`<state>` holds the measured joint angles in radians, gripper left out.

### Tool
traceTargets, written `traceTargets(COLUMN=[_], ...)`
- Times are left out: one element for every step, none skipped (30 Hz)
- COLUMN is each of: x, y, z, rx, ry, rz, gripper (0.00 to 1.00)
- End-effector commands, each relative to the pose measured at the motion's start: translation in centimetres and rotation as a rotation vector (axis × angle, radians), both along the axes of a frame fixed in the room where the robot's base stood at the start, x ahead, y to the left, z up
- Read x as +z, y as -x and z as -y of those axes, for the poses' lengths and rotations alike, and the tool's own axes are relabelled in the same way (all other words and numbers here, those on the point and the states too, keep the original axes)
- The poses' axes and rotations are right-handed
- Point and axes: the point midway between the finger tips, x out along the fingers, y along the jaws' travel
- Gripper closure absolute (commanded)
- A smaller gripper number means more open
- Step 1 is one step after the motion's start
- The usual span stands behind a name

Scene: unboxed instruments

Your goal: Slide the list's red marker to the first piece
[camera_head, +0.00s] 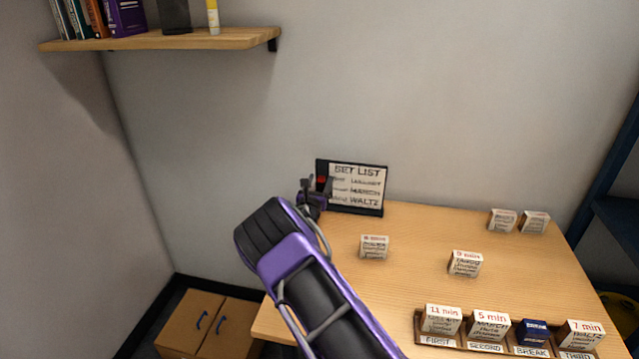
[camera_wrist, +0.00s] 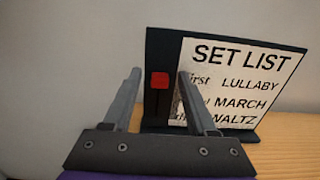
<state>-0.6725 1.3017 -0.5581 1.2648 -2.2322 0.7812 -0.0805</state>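The set list board (camera_head: 357,184) stands upright at the back left of the table. In the wrist view (camera_wrist: 238,60) it reads SET LIST, with LULLABY on the first line, then MARCH and WALTZ. The red marker (camera_wrist: 159,80) sits on the dark strip left of the lines, about level with the LULLABY line; it also shows small in the head view (camera_head: 321,180). My gripper (camera_wrist: 158,72) is open, its fingers left and right of the marker in the picture. I cannot tell whether either finger touches it. In the head view my gripper (camera_head: 317,188) is at the board's left side.
A wooden rack (camera_head: 436,341) at the table's front right holds several labelled boxes and a dark blue one. Loose white boxes stand mid-table (camera_head: 374,247), (camera_head: 465,264) and at the back right (camera_head: 502,220). A wall shelf (camera_head: 160,40) hangs at upper left.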

Motion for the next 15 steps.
traceTargets(x=[-0.1,-0.1,-0.1,-0.1,-0.1,-0.1,-0.1,-0.1,-0.1,-0.1,-0.1,-0.1,-0.1,0.0,0.0], y=[0.0,0.0,0.0,0.0,0.0,0.1,0.2,0.3,0.5,0.7,1.0,1.5,2.0,2.5,3.2], z=[0.0,0.0,0.0,0.0,0.0,0.0,0.0,0.0,-0.1,-0.1,-0.2,-0.3,-0.4,-0.5,-0.7], rx=[0.0,0.0,0.0,0.0,0.0,0.0,0.0,-0.001,-0.001,-0.001,-0.001,-0.001,0.0,0.0,0.0], ry=[0.0,0.0,0.0,0.0,0.0,0.0,0.0,0.0,0.0,0.0,0.0,0.0,0.0,0.0,0.0], rz=[-0.001,-0.001,-0.002,-0.002,-0.002,-0.002,-0.003,-0.003,-0.003,-0.003,-0.003,-0.004,-0.005,-0.004,-0.004], gripper=[0.43,0.43,0.43,0.43,0.43,0.43,0.43,0.43,0.43,0.43,0.43,0.43,0.43,0.43,0.43])
